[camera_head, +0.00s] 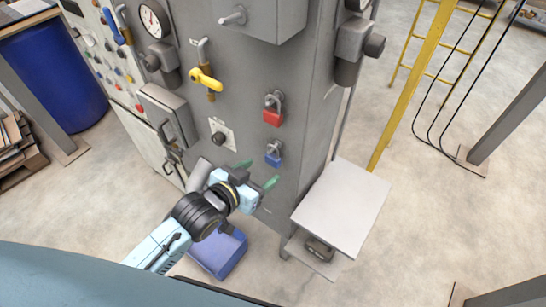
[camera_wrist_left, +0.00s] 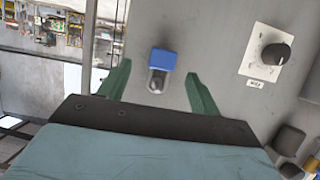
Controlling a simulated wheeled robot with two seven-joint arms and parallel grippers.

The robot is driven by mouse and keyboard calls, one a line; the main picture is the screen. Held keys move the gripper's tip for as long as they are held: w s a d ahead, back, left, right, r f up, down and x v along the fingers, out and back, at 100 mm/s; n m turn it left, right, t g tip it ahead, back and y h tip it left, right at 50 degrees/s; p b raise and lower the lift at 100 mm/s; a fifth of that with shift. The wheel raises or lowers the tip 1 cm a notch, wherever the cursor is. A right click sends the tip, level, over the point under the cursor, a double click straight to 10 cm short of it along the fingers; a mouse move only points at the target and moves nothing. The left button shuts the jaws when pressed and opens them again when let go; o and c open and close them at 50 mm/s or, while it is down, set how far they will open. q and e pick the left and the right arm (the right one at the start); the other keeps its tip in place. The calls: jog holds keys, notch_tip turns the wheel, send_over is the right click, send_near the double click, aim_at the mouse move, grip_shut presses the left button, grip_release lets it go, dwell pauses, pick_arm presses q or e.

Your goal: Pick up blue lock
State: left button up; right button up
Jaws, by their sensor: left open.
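The blue lock (camera_head: 273,156) is a small padlock with a grey shackle, hanging on the front of the grey cabinet below a red padlock (camera_head: 273,115). In the left wrist view the blue lock (camera_wrist_left: 162,60) shows upside down, between and beyond my fingers. My left gripper (camera_head: 257,173) is open, with green fingers pointing at the cabinet, just below and left of the blue lock. In the left wrist view my left gripper (camera_wrist_left: 160,80) has a finger on each side of the lock, and I see no contact. My right gripper is not in view.
The grey cabinet (camera_head: 235,110) carries a yellow-handled valve (camera_head: 206,80), a black knob (camera_head: 219,138) and a gauge (camera_head: 153,20). A pale side shelf (camera_head: 343,205) juts out at right. A blue bin (camera_head: 219,254) stands on the floor below my left arm.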

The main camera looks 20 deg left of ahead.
aim_at(270, 161)
pick_arm(q)
jog(key=x, duration=0.4)
jog(key=shift+w+a+r, duration=0.15)
jog(key=shift+w, duration=0.35)
jog(key=shift+w+d+f, duration=0.2)
jog(key=shift+w+f, duration=0.05)
jog(key=shift+w, duration=0.15)
jog(key=c, duration=1.1)
